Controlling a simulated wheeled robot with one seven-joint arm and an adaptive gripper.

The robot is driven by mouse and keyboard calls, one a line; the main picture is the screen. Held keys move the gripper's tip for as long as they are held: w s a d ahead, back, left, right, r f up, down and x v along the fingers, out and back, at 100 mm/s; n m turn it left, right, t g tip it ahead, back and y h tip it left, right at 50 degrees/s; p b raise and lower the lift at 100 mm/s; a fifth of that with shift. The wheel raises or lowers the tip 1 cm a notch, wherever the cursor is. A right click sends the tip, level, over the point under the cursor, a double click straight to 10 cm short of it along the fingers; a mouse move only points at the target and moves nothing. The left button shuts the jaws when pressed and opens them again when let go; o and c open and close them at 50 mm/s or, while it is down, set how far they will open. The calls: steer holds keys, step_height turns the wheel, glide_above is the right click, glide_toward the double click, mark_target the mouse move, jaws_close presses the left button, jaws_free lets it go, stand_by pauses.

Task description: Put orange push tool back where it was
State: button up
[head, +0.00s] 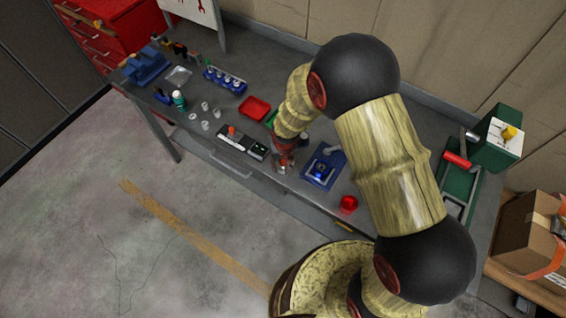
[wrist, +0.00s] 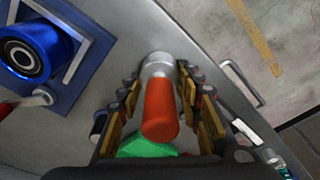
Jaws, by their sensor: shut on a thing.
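My gripper (wrist: 160,92) is shut on the orange push tool (wrist: 160,108), which has an orange handle and a silver metal head. In the wrist view the tool lies between the two fingers, with its silver end toward the top of the picture. In the head view my gripper (head: 284,165) is low over the front part of the workbench, left of the blue fixture (head: 324,167). The tool cannot be told apart from the gripper there. I cannot tell whether the tool touches the bench.
The blue fixture with a round blue part also shows in the wrist view (wrist: 62,82). A green item (wrist: 146,148) is partly hidden beyond the tool. A black tester (head: 241,142), a red tray (head: 254,107) and a red cup (head: 348,205) stand on the bench (head: 215,155).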

steer(key=shift+f, duration=0.2)
steer(key=o, duration=1.1)
steer(key=shift+o, duration=0.3)
steer(key=shift+r, duration=0.1)
steer(key=r, duration=0.4)
steer(key=s+r, duration=0.1)
steer(key=r, duration=0.3)
steer(key=r+p, duration=0.1)
steer(key=r, duration=0.3)
steer(key=shift+s+d+r, duration=0.1)
steer(key=shift+s, duration=0.3)
